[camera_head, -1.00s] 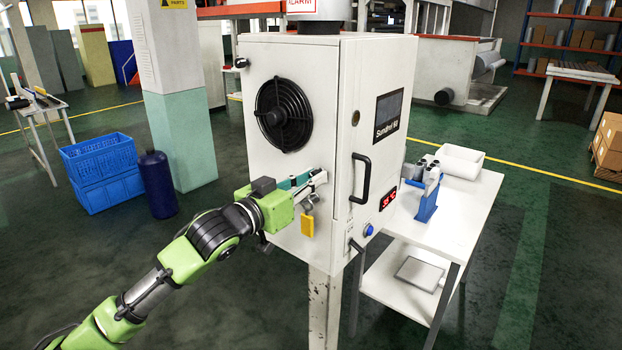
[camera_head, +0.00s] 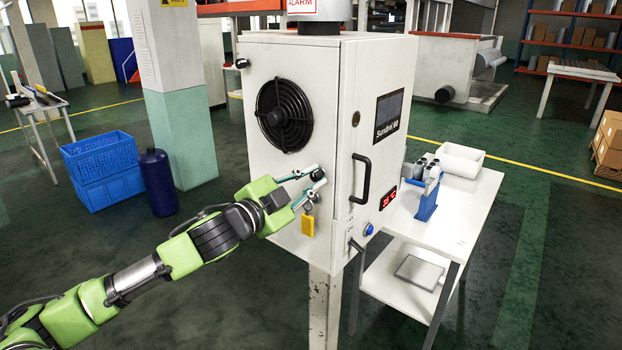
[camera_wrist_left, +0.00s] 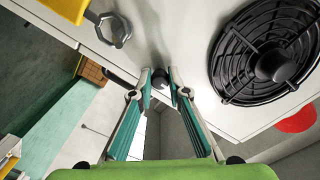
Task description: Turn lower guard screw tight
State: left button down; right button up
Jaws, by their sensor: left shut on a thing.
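The white cabinet (camera_head: 300,60) carries a round black fan guard (camera_head: 284,114) on its left face. A small dark guard screw (camera_head: 318,175) sits low on that face, near the front corner. My left gripper (camera_head: 316,175) reaches it from the left, its fingers shut on the screw's head. In the left wrist view the screw (camera_wrist_left: 159,79) shows dark between the two fingertips (camera_wrist_left: 160,78), partly hidden by them. The fan guard (camera_wrist_left: 268,62) is at the right there. Another dark knob (camera_head: 241,63) is at the face's upper left. My right gripper is out of view.
A yellow tag (camera_head: 307,225) hangs from a metal ring just below my left gripper. The ring (camera_wrist_left: 112,30) also shows in the left wrist view. A black door handle (camera_head: 360,178) is on the front. A white side table (camera_head: 450,225) stands to the right.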

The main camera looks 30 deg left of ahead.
aim_at(313, 179)
pick_arm(q)
jog(key=m, duration=0.6)
jog(key=shift+m, duration=0.3)
jog(key=m, duration=0.5)
jog(key=shift+m, duration=0.3)
jog(key=c, duration=1.9)
grip_release()
jog(key=shift+s+a+f, duration=0.1)
jog(key=shift+s, duration=1.65)
jog(key=shift+s+a, duration=0.2)
jog(key=shift+s, duration=1.95)
jog(key=shift+s+a, duration=0.15)
jog(key=shift+s, duration=1.95)
